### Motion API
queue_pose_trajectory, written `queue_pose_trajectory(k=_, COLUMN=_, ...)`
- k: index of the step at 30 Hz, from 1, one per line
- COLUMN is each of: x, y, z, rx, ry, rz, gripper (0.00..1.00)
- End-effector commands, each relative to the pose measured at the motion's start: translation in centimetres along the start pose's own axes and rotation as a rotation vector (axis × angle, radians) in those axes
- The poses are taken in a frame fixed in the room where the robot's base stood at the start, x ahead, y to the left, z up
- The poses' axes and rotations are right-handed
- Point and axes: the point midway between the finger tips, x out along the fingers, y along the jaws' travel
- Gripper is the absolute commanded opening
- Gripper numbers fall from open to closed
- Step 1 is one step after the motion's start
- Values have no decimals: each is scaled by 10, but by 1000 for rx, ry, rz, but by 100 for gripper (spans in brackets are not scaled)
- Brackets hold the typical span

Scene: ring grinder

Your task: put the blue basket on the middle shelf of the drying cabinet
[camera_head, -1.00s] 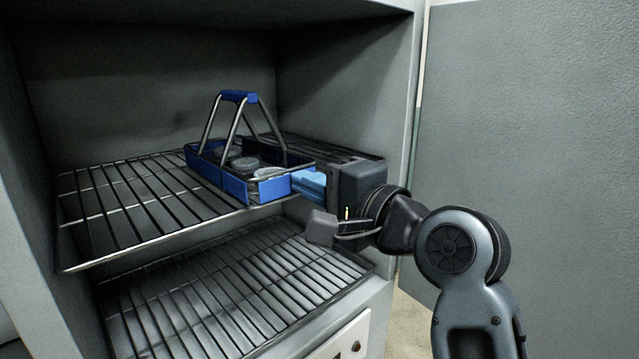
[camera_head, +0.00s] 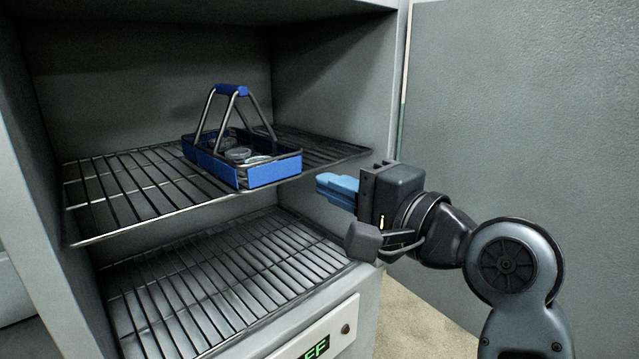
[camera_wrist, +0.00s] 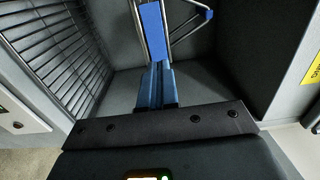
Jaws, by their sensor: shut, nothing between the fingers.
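The blue basket (camera_head: 270,172) stands upright on the upper of the two wire shelves in view, the middle shelf (camera_head: 130,210) of the drying cabinet (camera_head: 335,95). It has grey metal handle bars with a blue grip and holds several round grey parts. My gripper (camera_head: 322,187), with light blue fingers, is shut and empty, to the right of the basket and apart from it, near the cabinet's front opening. In the wrist view the shut fingers (camera_wrist: 157,85) point toward the basket (camera_wrist: 152,28), which they partly hide.
A lower wire shelf (camera_head: 220,275) is empty. A panel with a green display (camera_head: 318,348) sits below it. The open cabinet door (camera_head: 520,110) stands to the right, behind my arm. Floor shows between the cabinet and the door.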

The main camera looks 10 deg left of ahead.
Motion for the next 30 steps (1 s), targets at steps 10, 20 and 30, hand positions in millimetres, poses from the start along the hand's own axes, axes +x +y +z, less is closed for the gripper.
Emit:
queue_pose_trajectory(k=10, x=-50, y=1, z=0, rx=1, ry=1, rz=-1, gripper=0)
queue_pose_trajectory(k=20, x=-58, y=0, z=0, rx=0, ry=0, rz=0, gripper=0)
queue_pose_trajectory(k=30, x=-71, y=34, z=-7, rx=-24, ry=66, rz=22, gripper=0)
